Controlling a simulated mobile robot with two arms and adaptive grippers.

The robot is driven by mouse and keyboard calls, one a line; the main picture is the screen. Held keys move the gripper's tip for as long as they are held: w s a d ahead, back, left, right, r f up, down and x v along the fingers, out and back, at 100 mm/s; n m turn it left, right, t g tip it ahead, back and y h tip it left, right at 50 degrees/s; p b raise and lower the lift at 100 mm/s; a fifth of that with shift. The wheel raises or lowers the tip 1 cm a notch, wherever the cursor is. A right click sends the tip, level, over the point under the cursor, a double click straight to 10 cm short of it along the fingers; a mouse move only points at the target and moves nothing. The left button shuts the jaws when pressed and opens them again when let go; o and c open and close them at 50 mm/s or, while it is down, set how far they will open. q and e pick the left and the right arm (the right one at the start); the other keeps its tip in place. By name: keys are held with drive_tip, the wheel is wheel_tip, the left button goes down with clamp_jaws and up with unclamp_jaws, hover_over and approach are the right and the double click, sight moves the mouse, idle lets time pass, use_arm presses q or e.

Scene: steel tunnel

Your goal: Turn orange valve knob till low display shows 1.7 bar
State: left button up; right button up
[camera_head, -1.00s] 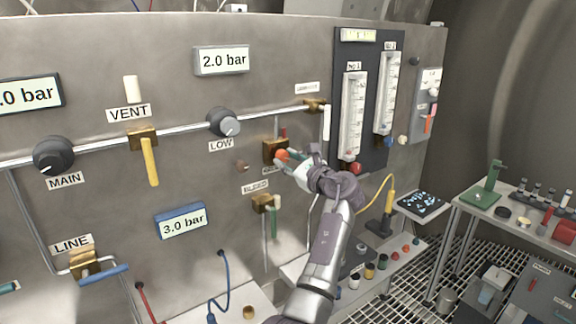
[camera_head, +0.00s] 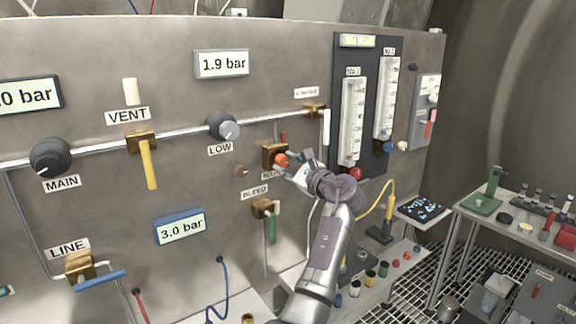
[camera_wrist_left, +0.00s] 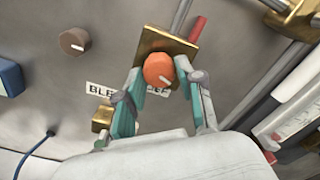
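The orange valve knob (camera_head: 281,160) sits on a brass block on the panel, below and right of the LOW knob. In the left wrist view the orange knob (camera_wrist_left: 158,70) is centred, with a white mark toward its lower right. My left gripper (camera_head: 288,163) is at the knob, its two teal fingers on either side with small gaps, so it looks open. It also shows in the left wrist view (camera_wrist_left: 159,72). The low display (camera_head: 223,64) reads 1.9 bar. My right gripper is not in view.
The grey LOW knob (camera_head: 222,127) and a brown knob (camera_head: 242,170) are left of the orange one. A brass BLEED valve (camera_head: 264,208) is just below. The flowmeter board (camera_head: 369,110) stands close on the right. A blue-framed display (camera_head: 180,227) reads 3.0 bar.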

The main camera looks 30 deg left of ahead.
use_arm(q)
drive_tip(key=o, duration=0.3)
drive_tip(key=v, duration=1.2)
